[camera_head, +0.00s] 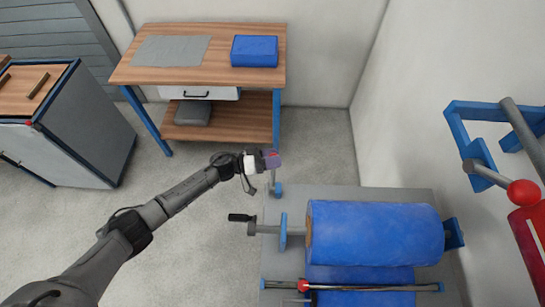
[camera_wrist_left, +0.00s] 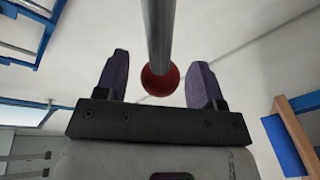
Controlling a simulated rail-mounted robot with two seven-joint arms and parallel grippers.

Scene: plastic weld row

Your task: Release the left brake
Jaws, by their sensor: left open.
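The left brake lever is a grey rod (camera_wrist_left: 160,30) with a red ball knob (camera_wrist_left: 160,82) at its end. In the left wrist view the knob shows between the two fingers of my left gripper (camera_wrist_left: 160,85), with a visible gap on each side. In the head view my left gripper (camera_head: 272,160) is at the top of the lever, above a small blue bracket (camera_head: 278,189) near the machine's back left corner. The gripper mostly hides the lever there. The gripper is open. My right gripper is not in view.
A large blue roll (camera_head: 375,232) with a black-handled crank (camera_head: 242,218) lies on the grey machine table (camera_head: 300,192). A rail with a red knob (camera_head: 303,285) runs in front. A wooden workbench (camera_head: 220,75) stands behind; a cabinet (camera_head: 85,135) stands left. Floor between is clear.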

